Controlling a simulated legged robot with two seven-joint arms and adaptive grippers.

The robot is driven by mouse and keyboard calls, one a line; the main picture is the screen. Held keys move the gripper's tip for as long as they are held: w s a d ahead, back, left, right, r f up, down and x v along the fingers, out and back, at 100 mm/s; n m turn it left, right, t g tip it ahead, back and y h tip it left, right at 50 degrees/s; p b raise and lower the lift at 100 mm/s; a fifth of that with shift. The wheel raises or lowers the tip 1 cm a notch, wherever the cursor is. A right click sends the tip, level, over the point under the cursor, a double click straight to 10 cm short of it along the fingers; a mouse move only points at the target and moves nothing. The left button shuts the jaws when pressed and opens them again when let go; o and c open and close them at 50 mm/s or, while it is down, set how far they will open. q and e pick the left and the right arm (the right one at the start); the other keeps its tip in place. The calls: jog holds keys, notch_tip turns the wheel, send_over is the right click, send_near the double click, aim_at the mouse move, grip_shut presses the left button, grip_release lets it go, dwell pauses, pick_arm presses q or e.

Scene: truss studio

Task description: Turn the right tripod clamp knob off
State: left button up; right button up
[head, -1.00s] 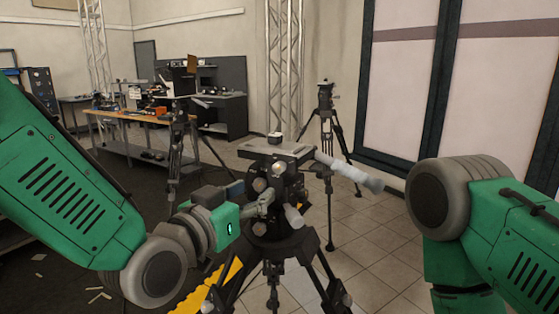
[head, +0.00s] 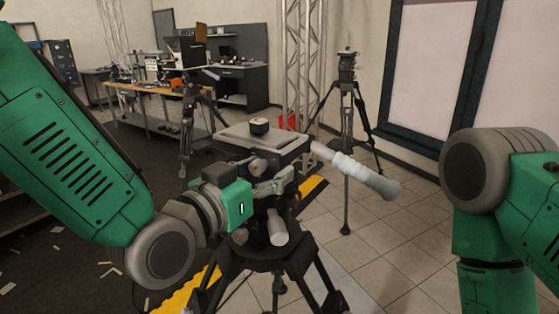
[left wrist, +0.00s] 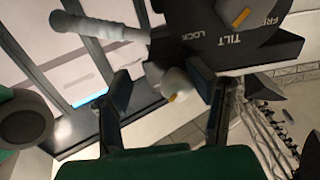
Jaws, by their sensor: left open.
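A black camera tripod (head: 265,258) with a grey top plate and a pale pan handle (head: 355,173) stands close in front of me. In the left wrist view, a pale knob (left wrist: 181,86) with an orange mark sits between the fingers of my left gripper (left wrist: 163,84). The gripper is open, and I cannot tell whether either finger touches the knob. Another orange-marked knob (left wrist: 235,12) shows above, beside the words TILT and LOCK. In the head view my left gripper (head: 274,184) is at the side of the tripod head and partly hides it. My right gripper is out of view.
Another tripod (head: 347,85) stands behind to the right, and one (head: 188,115) behind to the left. A metal truss (head: 297,65) rises behind the near tripod. A workbench (head: 150,122) stands at the back left. Tiled floor (head: 400,240) is clear at the right.

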pick_arm(q)
jog(key=a, duration=0.3)
jog(key=shift+w, duration=0.15)
jog(key=c, duration=0.3)
jog(key=shift+a, duration=0.15)
jog(key=c, duration=0.6)
jog(key=shift+s+d+r, duration=0.2)
jog(key=shift+s+d, duration=0.05)
jog(key=shift+d, duration=0.4)
grip_shut()
jog(key=shift+d, duration=0.25)
jog(key=shift+w+f, duration=0.1)
jog(key=shift+w, duration=0.05)
jog(key=shift+w+a+f, duration=0.1)
jog(key=shift+w, duration=0.05)
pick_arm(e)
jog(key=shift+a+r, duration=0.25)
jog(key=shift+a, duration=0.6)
